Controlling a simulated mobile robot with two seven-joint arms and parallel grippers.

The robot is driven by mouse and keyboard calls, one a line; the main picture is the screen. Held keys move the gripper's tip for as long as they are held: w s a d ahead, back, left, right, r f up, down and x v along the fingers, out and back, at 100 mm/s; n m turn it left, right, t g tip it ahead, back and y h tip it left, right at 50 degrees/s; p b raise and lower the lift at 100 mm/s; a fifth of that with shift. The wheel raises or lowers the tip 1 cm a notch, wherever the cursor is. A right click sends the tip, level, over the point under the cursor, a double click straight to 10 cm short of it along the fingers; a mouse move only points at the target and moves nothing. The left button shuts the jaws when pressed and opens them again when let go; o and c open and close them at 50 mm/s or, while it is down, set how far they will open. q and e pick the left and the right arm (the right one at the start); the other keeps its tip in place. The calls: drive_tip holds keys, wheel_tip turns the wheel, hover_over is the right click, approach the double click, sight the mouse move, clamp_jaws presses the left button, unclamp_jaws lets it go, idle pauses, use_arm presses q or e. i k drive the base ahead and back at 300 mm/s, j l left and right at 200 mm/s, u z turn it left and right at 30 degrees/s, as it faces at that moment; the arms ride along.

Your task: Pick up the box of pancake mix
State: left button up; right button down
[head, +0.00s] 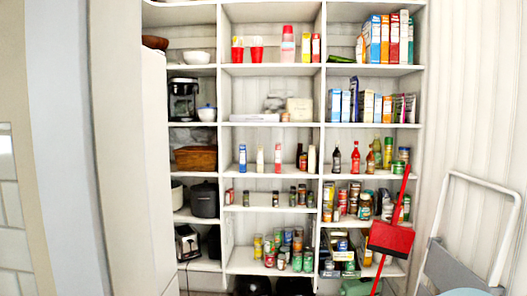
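Upright boxes stand in the right column of the corner shelving. A row of tall blue, white, orange and red boxes (385,40) is on the top right shelf. A row of smaller blue, white, orange and dark boxes (370,106) is on the shelf below it. The labels are too small to read, so I cannot tell which box is the pancake mix. Neither of my grippers shows in the head view.
A red dustpan (390,239) with a long handle stands in front of the lower right shelves. A folded step ladder (470,235) leans at the right wall. A pale wall edge (130,150) closes off the left. Bottles and cans (283,246) fill lower shelves.

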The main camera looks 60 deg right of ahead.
sight(243, 162)
drive_tip(key=k, duration=0.5)
drive_tip(key=z, duration=1.2)
drive_tip(key=i+l+z, duration=0.1)
drive_tip(key=i+z, duration=0.25)
drive_tip(key=i+l, duration=0.2)
drive_tip(key=i, duration=0.25)
drive_tip(key=i+l, duration=0.2)
drive_tip(key=i, duration=0.25)
drive_tip(key=i+l, duration=0.2)
drive_tip(key=i, duration=0.25)
drive_tip(key=i+l, duration=0.2)
drive_tip(key=i, duration=0.25)
drive_tip(key=i+l, duration=0.2)
drive_tip(key=i, duration=0.25)
